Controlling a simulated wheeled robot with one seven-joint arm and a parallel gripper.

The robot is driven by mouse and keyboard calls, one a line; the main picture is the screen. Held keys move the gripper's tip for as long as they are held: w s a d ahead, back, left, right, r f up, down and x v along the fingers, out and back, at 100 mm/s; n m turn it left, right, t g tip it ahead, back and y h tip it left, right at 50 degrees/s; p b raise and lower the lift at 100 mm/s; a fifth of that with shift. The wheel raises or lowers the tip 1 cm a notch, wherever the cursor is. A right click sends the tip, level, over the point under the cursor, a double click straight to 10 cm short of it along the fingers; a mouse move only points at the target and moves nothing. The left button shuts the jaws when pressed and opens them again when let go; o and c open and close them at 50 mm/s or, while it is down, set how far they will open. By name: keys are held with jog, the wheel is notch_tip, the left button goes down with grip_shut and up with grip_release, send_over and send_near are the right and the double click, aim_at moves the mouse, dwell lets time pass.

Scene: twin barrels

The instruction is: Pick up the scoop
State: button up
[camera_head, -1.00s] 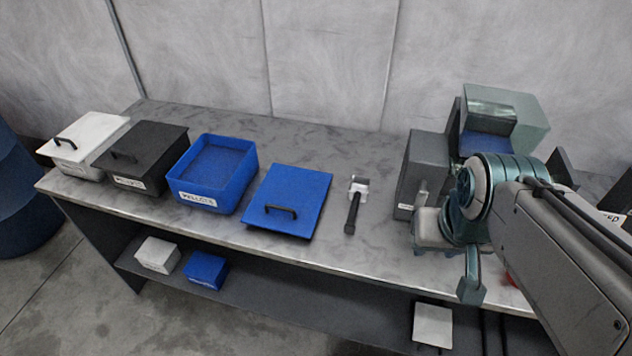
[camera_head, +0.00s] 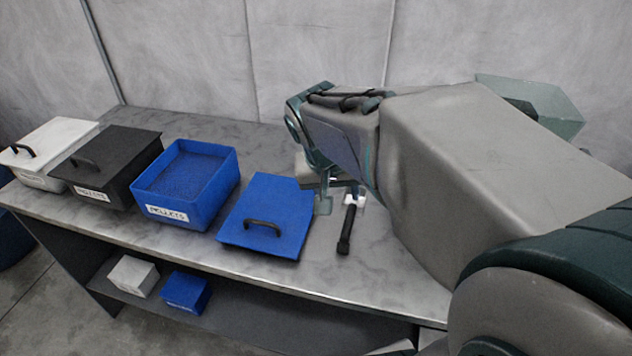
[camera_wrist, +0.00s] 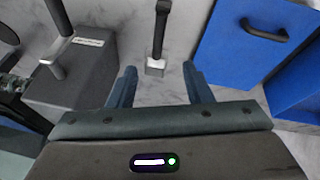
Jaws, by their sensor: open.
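The scoop has a black handle (camera_head: 347,230) and a light metal head; it lies on the table right of the blue lid. In the head view my arm hides much of its head. In the wrist view the scoop (camera_wrist: 157,40) points away from me, its metal head lying just beyond and between my fingertips. My gripper (camera_wrist: 158,78) is open and empty, with one finger on each side of the line of the scoop. In the head view my gripper (camera_head: 338,198) is over the scoop's head end, partly hidden by my arm.
The blue lid (camera_head: 265,205) with a black handle lies close left of the scoop. An open blue pellet bin (camera_head: 150,187), a black bin (camera_head: 110,165) and a white bin (camera_head: 45,150) stand further left. A grey box-shaped device (camera_wrist: 75,75) is at the wrist view's left.

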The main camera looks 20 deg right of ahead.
jog(key=m+h+b, duration=0.1)
jog(key=m+b, duration=0.1)
jog(key=b, duration=0.1)
send_near(350, 211)
jog(key=b+x, duration=0.1)
jog(key=x, duration=1)
jog(key=shift+w+f, duration=0.1)
jog(key=shift+f, duration=0.05)
grip_shut()
